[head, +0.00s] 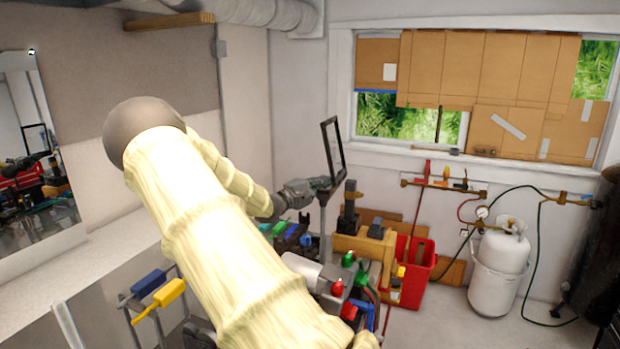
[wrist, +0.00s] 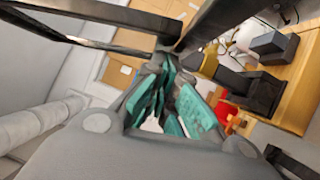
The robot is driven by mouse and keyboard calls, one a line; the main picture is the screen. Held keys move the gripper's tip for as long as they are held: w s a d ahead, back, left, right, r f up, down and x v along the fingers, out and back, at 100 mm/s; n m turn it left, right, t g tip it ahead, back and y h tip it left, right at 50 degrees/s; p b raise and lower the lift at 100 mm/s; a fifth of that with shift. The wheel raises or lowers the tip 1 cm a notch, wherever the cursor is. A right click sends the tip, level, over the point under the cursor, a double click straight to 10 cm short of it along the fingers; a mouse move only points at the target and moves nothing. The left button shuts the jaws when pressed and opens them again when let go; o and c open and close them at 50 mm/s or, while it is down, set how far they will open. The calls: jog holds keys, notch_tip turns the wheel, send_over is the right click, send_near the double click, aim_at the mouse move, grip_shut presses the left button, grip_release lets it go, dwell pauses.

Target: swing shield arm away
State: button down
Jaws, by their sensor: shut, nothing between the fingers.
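The shield is a dark-framed clear panel (head: 333,147), standing tilted near the middle of the head view. A grey upright post (head: 323,228) shows below it. My gripper (head: 322,184) is at the frame's lower end, beside the post. In the wrist view my gripper (wrist: 168,62) has teal finger pads, and its tips are close to the dark bars (wrist: 205,22) of the shield arm and frame. The fingers are shut with nothing held between them. I cannot tell whether the tips touch the bar. My sleeved arm hides part of the bench.
The bench holds a torch with green and red knobs (head: 348,259) and a wooden block stand (head: 362,246). A red bin (head: 414,270) and a white gas cylinder (head: 500,252) stand to the right. Space above the bench toward the window is clear.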

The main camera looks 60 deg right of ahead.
jog(key=shift+s+d+m+g, duration=0.1)
jog(key=shift+s+m+g, duration=0.2)
jog(key=shift+g, duration=0.2)
jog(key=shift+w, duration=0.1)
jog(key=w+a+f+b, duration=0.2)
jog(key=w+a+b, duration=0.1)
jog(key=w+a, duration=0.5)
jog(key=shift+w+a, duration=0.25)
jog(key=shift+w, duration=0.4)
jog(key=shift+w+a+r, duration=0.1)
jog(key=shift+w+a, duration=0.1)
